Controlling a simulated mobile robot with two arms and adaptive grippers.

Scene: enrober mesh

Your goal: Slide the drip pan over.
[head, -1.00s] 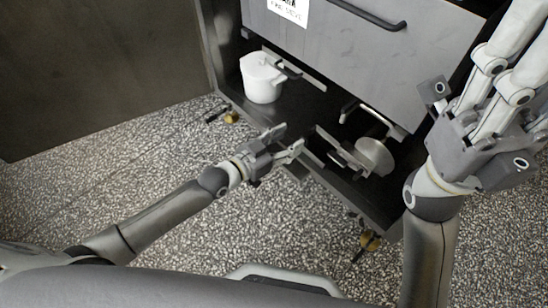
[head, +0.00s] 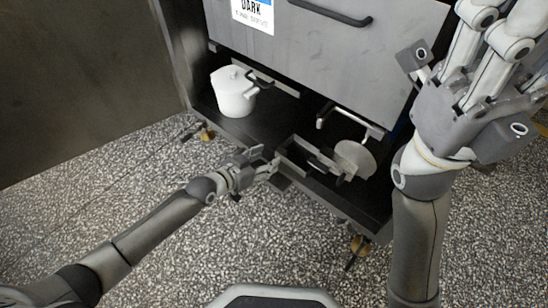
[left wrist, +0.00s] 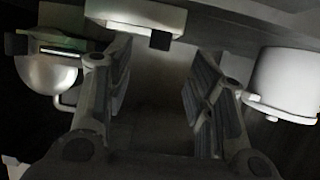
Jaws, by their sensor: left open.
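My left gripper (head: 266,163) is open and empty at the front edge of the low cabinet opening. Just right of its fingertips is a dark part with pale metal edges (head: 297,152); I cannot tell for sure whether it is the drip pan. In the left wrist view nothing is between the two spread fingers (left wrist: 155,100). My right gripper (head: 470,105) is raised at the right, outside the cabinet and close to the camera; its fingertips are not clear, so its opening cannot be judged.
A white lidded pot (head: 234,93) stands left inside the cabinet and shows right in the left wrist view (left wrist: 285,80). A round metal part (head: 355,160) is at the right of the opening. A grey panel with a handle (head: 330,50) hangs above. Speckled floor (head: 120,220) is clear in front.

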